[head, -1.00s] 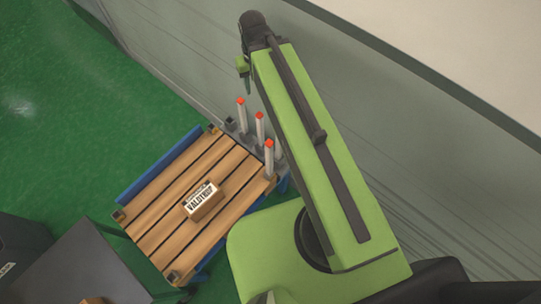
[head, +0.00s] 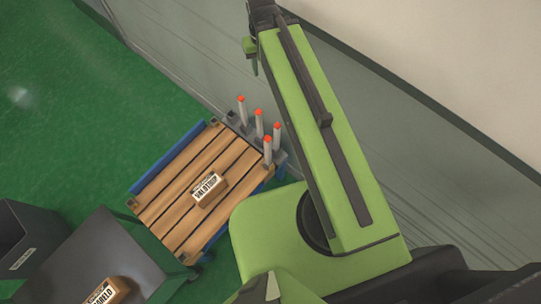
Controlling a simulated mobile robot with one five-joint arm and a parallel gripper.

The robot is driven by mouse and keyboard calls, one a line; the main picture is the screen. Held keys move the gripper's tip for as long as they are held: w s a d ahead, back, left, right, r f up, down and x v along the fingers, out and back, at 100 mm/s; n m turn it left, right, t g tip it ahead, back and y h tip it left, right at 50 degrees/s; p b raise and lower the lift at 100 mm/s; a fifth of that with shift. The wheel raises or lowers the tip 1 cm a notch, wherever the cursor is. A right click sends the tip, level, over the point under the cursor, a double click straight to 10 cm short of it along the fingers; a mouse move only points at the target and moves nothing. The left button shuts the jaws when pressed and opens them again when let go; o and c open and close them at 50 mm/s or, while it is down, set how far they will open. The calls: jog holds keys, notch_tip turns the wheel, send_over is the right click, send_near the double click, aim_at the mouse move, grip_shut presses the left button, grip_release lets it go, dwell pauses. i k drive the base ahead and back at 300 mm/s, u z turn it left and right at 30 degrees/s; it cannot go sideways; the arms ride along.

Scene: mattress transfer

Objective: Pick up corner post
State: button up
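Several pale grey corner posts with orange-red tips stand upright in a grey rack (head: 280,157) against the wall, at the far right end of the slatted wooden platform. They are a left post (head: 241,112), a middle post (head: 259,124), a right post (head: 277,136) and a front post (head: 267,151). My green arm reaches up the picture to the right of them. My gripper (head: 252,54) is partly seen at the arm's far end, above the posts in the picture and apart from them. Whether its fingers are open or shut does not show.
A labelled cardboard box (head: 209,190) lies on the wooden platform (head: 172,213) with blue side rails. A dark grey cart (head: 105,245) stands at the lower left with another labelled box (head: 106,291). A dark bin (head: 20,238) is at the left edge. Green floor is clear at upper left.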

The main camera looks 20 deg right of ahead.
aim_at(267, 140)
jog(key=k, duration=1.95)
jog(key=u, duration=1.05)
jog(key=i, duration=1.7)
jog(key=u, duration=0.05)
